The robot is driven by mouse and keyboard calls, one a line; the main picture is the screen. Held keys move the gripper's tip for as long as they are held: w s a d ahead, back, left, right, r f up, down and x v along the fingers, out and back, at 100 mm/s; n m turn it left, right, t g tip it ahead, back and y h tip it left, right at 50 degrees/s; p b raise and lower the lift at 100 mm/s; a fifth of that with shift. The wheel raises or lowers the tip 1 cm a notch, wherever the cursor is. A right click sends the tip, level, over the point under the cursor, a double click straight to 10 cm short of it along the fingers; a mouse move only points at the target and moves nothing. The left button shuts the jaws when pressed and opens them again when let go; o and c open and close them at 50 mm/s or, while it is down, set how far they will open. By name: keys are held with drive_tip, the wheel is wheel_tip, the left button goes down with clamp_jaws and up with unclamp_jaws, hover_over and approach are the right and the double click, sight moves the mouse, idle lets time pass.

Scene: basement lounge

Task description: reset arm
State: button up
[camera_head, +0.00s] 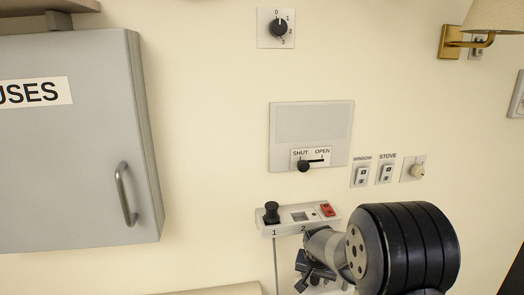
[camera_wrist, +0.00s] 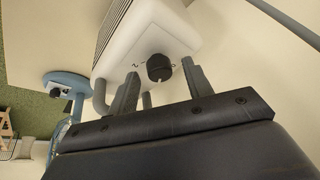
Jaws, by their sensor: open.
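My arm reaches in from the lower right in the head view, and my gripper (camera_head: 308,280) points down in front of the wall, below a small switch panel (camera_head: 298,218). In the wrist view my gripper (camera_wrist: 161,70) has its two fingers apart, with nothing held between them. Beyond the fingers is a white box (camera_wrist: 150,35) with a black knob (camera_wrist: 159,68), which shows in the gap between the fingertips. I cannot tell how far the knob is from them.
A grey cabinet (camera_head: 75,140) with a handle (camera_head: 126,194) hangs at left. The wall carries a rotary dial (camera_head: 278,28), a SHUT/OPEN slider panel (camera_head: 311,125), WINDOW (camera_head: 361,175) and STOVE (camera_head: 385,172) switches and a lamp (camera_head: 497,18). A blue round object (camera_wrist: 65,82) stands left in the wrist view.

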drive_tip(key=shift+m, duration=0.7)
drive_tip(key=v, duration=0.4)
drive_tip(key=shift+a+r+b, duration=0.15)
drive_tip(key=shift+r+b, duration=0.05)
drive_tip(key=shift+b, duration=0.2)
drive_tip(key=shift+s+a+r+b, duration=0.1)
drive_tip(key=shift+s+a+b, duration=0.2)
drive_tip(key=shift+s, duration=0.6)
drive_tip(key=shift+s+a+r+b, duration=0.15)
drive_tip(key=shift+s+a, duration=0.25)
drive_tip(key=shift+s, duration=0.5)
drive_tip(key=shift+s+a+b, duration=0.2)
drive_tip(key=shift+s+a, duration=0.15)
drive_tip(key=shift+s, duration=0.55)
